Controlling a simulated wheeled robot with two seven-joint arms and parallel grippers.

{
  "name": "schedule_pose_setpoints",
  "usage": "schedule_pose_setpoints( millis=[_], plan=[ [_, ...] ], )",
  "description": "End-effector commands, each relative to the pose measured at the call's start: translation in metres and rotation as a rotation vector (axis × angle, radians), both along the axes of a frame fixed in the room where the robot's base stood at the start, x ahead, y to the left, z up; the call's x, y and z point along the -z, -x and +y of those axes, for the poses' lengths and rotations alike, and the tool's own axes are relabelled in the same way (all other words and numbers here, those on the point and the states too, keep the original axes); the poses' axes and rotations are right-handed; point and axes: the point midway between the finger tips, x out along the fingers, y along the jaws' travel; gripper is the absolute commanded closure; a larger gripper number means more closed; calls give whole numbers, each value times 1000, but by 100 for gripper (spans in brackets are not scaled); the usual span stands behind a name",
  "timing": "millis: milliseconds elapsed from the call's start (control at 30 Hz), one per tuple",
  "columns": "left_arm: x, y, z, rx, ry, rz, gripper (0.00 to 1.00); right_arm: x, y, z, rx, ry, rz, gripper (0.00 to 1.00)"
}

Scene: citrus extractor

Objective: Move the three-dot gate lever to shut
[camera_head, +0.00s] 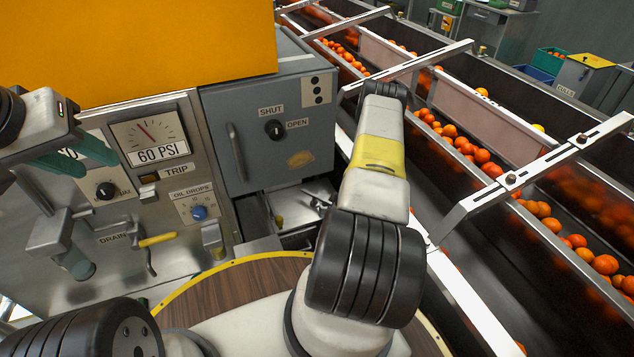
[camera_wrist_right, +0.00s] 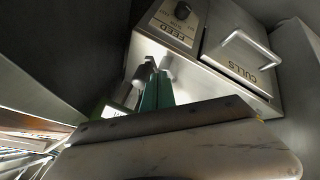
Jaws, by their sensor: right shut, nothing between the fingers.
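A three-dot plate (camera_head: 319,90) is on the front of a grey cabinet (camera_head: 235,105) in the head view. A black knob (camera_head: 275,129) sits there between the SHUT and OPEN labels; I cannot tell which way it points. No lever can be surely matched to the three dots. My right arm reaches past the cabinet's right side, hiding its gripper in the head view. In the right wrist view my right gripper (camera_wrist_right: 157,88) is shut and empty, its green fingertips close to small metal posts (camera_wrist_right: 145,74); contact is unclear. My left gripper (camera_head: 88,158) is open at the left, before the gauge panel.
A pressure gauge (camera_head: 148,137) and a yellow drain handle (camera_head: 157,240) are near my left gripper. A conveyor with oranges (camera_head: 480,155) and metal crossbars (camera_head: 510,180) lies right of my right arm. The wrist view shows a CULLS box (camera_wrist_right: 240,60) and FEED knob (camera_wrist_right: 182,10).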

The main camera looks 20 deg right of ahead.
Motion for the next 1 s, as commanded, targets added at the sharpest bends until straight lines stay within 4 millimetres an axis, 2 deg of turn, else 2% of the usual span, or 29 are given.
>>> schedule_pose_setpoints(
  millis=[333, 767, 867, 1000],
  plan=[
    [0, 0, 0, 0, 0, 0, 64, 0, -18, -43, 1, 2, 0, 100],
    [0, 0, 0, 0, 0, 0, 64, -4, -21, -49, 5, 5, -7, 100],
    [0, 0, 0, 0, 0, 0, 64, -12, -16, -49, 4, 6, -7, 100],
    [0, 0, 0, 0, 0, 0, 64, -29, 0, -44, 2, 3, -3, 100]
  ],
)
